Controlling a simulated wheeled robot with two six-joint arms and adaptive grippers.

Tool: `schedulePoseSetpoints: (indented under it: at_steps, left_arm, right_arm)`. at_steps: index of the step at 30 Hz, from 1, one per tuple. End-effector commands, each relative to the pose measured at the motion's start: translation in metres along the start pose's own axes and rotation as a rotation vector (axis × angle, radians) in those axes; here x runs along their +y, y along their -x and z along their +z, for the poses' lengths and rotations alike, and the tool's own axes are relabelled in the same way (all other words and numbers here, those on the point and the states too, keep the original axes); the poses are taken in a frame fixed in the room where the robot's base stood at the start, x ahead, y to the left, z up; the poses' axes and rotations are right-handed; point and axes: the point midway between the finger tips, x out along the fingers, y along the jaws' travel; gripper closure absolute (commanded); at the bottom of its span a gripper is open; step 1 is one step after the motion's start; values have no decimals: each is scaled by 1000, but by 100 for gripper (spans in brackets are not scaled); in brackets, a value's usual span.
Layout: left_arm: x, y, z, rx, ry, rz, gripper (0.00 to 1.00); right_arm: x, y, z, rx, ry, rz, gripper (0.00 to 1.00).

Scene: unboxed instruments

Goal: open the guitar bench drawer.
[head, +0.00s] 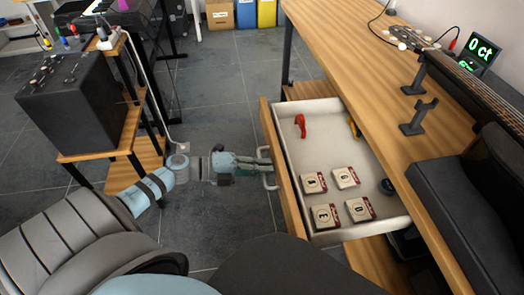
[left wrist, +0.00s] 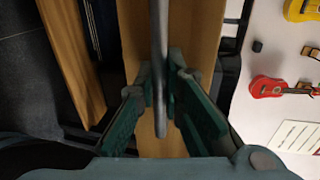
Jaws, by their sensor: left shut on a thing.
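The guitar bench drawer (head: 294,108) stands pulled out from under the wooden bench top (head: 350,55), with its white inside showing. Its wooden front also shows in the left wrist view (left wrist: 205,35). My left gripper (head: 264,165) reaches in from the left at the drawer front. In the left wrist view its fingers (left wrist: 161,88) are closed around the grey bar handle (left wrist: 159,45), one on each side. The handle (head: 269,181) is partly hidden by the fingers in the head view. My right gripper is not in view.
A black amplifier (head: 77,103) stands on a wooden stand at left. The grey tiled floor (head: 215,100) between is clear.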

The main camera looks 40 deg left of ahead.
Motion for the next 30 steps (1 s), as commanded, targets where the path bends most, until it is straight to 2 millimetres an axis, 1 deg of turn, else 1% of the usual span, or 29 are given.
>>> schedulePoseSetpoints:
  at_steps: [1,2,3,6,12,17,20,23,30]
  left_arm:
    - [-1,0,0,0,0,-1,100]
    - [-1,0,0,-1,0,-1,90]
    - [-1,0,0,-1,0,-1,83]
    - [0,0,0,-1,0,-1,70]
    - [0,0,0,-2,0,0,70]
    - [0,0,0,-2,0,0,70]
    - [1,5,0,-1,0,3,70]
    - [1,22,0,-1,1,6,70]
    - [3,88,-1,3,1,12,70]
  right_arm:
    - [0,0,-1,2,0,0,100]
    - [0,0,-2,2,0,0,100]
    - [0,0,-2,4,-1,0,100]
    - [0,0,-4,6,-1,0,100]
    - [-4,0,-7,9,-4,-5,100]
    - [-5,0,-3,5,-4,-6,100]
    - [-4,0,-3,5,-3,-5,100]
    - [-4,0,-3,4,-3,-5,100]
    - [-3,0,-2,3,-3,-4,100]
